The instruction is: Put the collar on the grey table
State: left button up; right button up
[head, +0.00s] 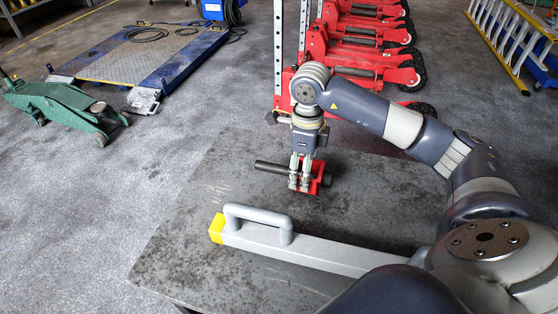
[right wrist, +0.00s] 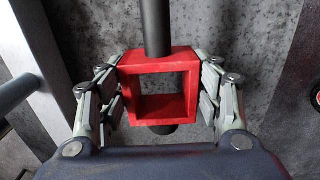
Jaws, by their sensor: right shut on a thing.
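The red collar (head: 327,178) is a square, hollow sleeve with a dark round rod (head: 270,167) sticking out of one side; a short dark stub shows on the opposite side. My right gripper (head: 304,181) points down and is shut on the collar. In the right wrist view the fingers press on two opposite sides of the red collar (right wrist: 157,62), with the dark rod (right wrist: 155,25) at the top. The grey table (head: 185,225) is below, with a worn, stained top. I cannot tell whether the collar touches it. My left gripper is not in view.
A grey beam (head: 315,252) with a yellow end and a grey handle (head: 258,213) lies across the table. Red jacks (head: 345,50) stand behind the table. A green trolley jack (head: 65,105) and a blue-edged platform (head: 150,55) are on the floor. The table's left part is clear.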

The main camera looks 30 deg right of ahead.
jog(key=w, duration=0.2)
jog(key=w+a+p, duration=0.1)
jog(key=w, duration=0.2)
jog(key=w+a, duration=0.1)
jog(key=w, duration=0.1)
jog(key=shift+w+a+f, duration=0.25)
jog(key=shift+w+f, duration=0.05)
notch_tip(320, 180, down, 2)
jog(key=shift+s+f+p, duration=0.1)
jog(key=shift+f+p, duration=0.15)
jog(key=shift+p, duration=0.3)
jog(key=shift+f, duration=0.5)
jog(key=shift+f, duration=0.1)
jog(key=o, duration=1.5)
